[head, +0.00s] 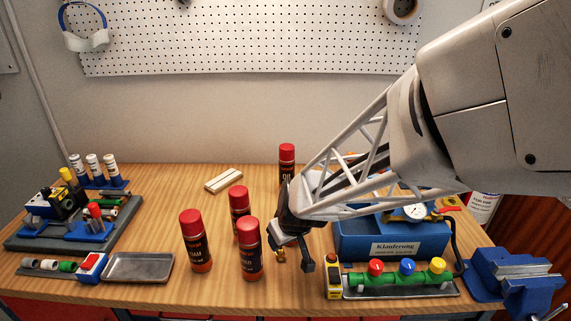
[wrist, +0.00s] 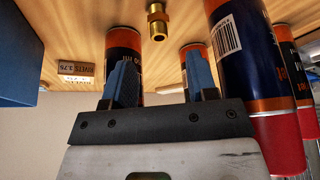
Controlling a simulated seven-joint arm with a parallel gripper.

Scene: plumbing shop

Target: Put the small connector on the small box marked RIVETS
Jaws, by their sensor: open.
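The small brass connector (wrist: 157,22) stands out on the wooden bench at the top of the wrist view. In the head view a bit of brass (head: 281,255) shows beside my gripper (head: 291,253), partly covered by it. My gripper (wrist: 161,72) is open, with nothing between its two blue-padded fingers. The connector is beyond the fingertips, apart from them. The small box marked RIVETS (wrist: 76,68) is left of the fingers in the wrist view, tan with a pale label. I cannot make it out in the head view, where my arm covers that area.
Red-capped cans (head: 196,240) stand close left of my gripper, with another can (head: 287,160) behind. The blue Klauferung box (head: 355,240) and a green valve manifold (head: 400,279) are to the right. A metal tray (head: 138,267) lies at left.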

